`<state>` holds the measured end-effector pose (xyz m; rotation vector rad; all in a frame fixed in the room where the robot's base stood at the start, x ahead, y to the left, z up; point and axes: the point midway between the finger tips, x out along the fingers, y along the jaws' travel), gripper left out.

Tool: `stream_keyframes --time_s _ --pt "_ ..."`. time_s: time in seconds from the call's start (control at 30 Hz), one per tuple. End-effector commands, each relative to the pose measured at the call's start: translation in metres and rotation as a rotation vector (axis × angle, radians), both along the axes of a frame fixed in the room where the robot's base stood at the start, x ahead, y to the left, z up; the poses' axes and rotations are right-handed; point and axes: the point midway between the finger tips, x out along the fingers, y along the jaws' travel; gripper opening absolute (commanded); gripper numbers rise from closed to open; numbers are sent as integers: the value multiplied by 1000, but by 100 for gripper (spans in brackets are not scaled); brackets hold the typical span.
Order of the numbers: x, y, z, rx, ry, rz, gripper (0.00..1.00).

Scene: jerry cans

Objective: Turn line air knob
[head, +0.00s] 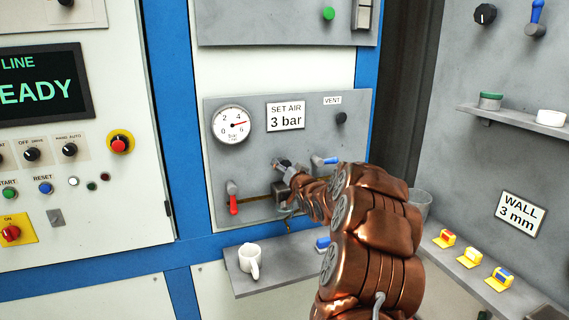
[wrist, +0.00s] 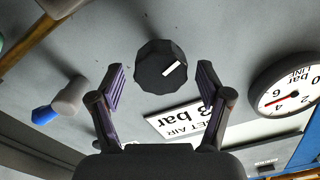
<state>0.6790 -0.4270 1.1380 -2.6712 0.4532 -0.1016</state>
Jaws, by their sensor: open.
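The line air knob (wrist: 161,66) is a dark faceted knob with a white pointer line, on the grey panel in the wrist view. My gripper (wrist: 160,85) is open, with one finger on each side of the knob and a gap to it on both sides. In the head view my gripper (head: 284,168) is at the panel below the "SET AIR 3 bar" sign (head: 286,116) and largely hides the knob. The gauge (head: 232,125) has its red needle between 4 and 6; it also shows in the wrist view (wrist: 290,95).
A blue-handled valve (head: 325,161) is right of my gripper, and a red-handled valve (head: 233,204) is lower left. The vent knob (head: 341,118) is upper right.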

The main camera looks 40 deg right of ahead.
Motion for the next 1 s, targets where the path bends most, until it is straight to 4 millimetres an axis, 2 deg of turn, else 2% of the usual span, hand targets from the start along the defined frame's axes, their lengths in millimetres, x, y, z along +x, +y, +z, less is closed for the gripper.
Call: stream_keyframes --time_s 0.2,0.47,1.0 --pt "13 -4 0 0 0 1 77" --pt "14 -4 0 0 1 0 77" --pt "14 -5 0 0 1 0 23"
